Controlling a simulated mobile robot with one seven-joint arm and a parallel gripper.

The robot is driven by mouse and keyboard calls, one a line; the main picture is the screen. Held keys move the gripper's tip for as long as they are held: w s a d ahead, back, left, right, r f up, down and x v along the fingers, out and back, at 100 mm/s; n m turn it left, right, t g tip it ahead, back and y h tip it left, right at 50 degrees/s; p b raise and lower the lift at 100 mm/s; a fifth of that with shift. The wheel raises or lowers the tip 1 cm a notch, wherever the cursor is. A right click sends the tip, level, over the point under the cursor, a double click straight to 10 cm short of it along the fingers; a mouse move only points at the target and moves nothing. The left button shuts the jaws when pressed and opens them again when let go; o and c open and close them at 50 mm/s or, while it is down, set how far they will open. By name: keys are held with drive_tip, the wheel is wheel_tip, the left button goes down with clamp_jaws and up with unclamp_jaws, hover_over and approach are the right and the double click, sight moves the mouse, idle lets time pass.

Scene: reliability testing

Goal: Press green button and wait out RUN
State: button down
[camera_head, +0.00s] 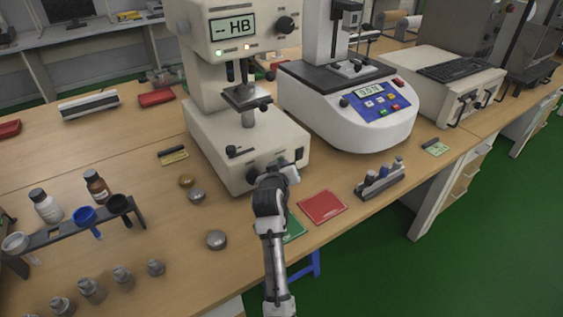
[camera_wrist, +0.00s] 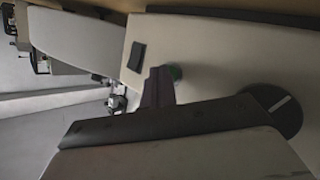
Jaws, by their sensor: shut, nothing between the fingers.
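The white hardness tester (camera_head: 203,141) stands on the bench, its display (camera_head: 232,27) reading "-- HB". My gripper (camera_head: 289,173) is at the front panel of the tester's base. In the wrist view the green button (camera_wrist: 176,72) shows partly, behind the tip of my dark gripper fingers (camera_wrist: 160,84). The fingers are shut and empty. Their tip is at or right beside the button; I cannot tell if it touches or presses. In the head view my gripper hides the button.
A dark round knob (camera_wrist: 273,110) and a black rectangle (camera_wrist: 137,56) are on the panel near the button. Metal discs (camera_head: 216,240) lie to the left. A second machine (camera_head: 349,112) stands right.

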drive_tip(key=shift+s+d+p, duration=0.3)
drive_tip(key=shift+s+d, duration=0.1)
drive_tip(key=shift+s, duration=0.25)
drive_tip(key=shift+s+d+p, duration=0.4)
drive_tip(key=shift+s+d, duration=0.35)
drive_tip(key=shift+s, duration=0.3)
drive_tip(key=shift+s+d+p, duration=0.4)
drive_tip(key=shift+s+d, duration=0.35)
drive_tip(key=shift+s, duration=0.25)
